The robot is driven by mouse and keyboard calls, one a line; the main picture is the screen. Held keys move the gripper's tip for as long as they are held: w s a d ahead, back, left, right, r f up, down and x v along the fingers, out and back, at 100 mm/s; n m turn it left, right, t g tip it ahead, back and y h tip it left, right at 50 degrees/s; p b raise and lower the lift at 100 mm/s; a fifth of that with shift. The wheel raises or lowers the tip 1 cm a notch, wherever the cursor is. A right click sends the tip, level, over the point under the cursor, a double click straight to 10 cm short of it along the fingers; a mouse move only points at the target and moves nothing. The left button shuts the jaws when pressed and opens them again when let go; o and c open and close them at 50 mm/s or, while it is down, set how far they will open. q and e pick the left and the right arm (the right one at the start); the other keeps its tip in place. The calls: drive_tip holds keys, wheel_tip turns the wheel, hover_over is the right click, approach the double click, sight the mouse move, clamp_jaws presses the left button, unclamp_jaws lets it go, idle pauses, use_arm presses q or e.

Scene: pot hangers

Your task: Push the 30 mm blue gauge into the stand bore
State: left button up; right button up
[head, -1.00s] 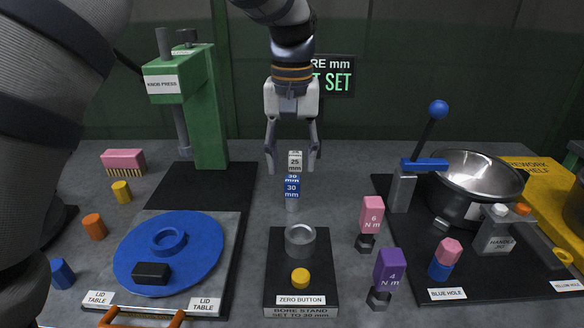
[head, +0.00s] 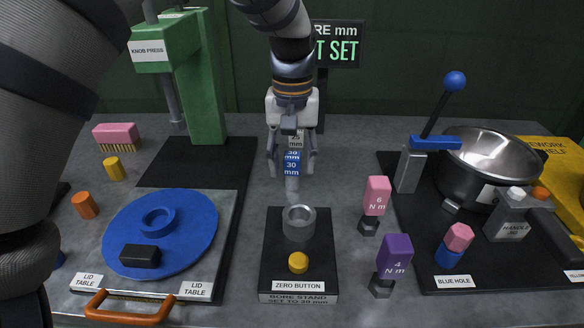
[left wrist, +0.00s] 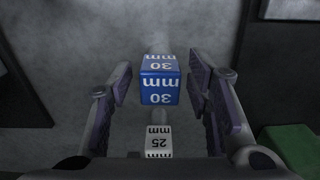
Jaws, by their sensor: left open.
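The blue 30 mm gauge (head: 292,167) stands upright behind the bore stand (head: 268,250), its blue block on a thin pale shaft. My left gripper (head: 291,173) points down and is open around the blue block. In the left wrist view the blue gauge (left wrist: 160,82) lies between the finger pads, with gaps on both sides. The stand bore (head: 299,222) is a metal ring, apparently empty. My right gripper is not in view.
A yellow zero button (head: 298,262) sits in front of the bore. Pink (head: 377,195) and purple (head: 394,256) torque blocks stand right of the stand. A blue lid (head: 190,245) lies left, the green knob press (head: 200,90) behind it. A metal pot (head: 488,160) is at right.

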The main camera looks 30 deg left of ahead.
sight(293, 155)
use_arm(q)
clamp_jaws()
drive_tip(key=shift+r, duration=0.7)
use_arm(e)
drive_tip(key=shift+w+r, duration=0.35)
use_arm(q)
drive_tip(key=shift+r+p, duration=0.35)
drive_tip(key=shift+r, duration=0.1)
drive_tip(key=shift+r+p, duration=0.45)
drive_tip(key=shift+r, duration=1.95)
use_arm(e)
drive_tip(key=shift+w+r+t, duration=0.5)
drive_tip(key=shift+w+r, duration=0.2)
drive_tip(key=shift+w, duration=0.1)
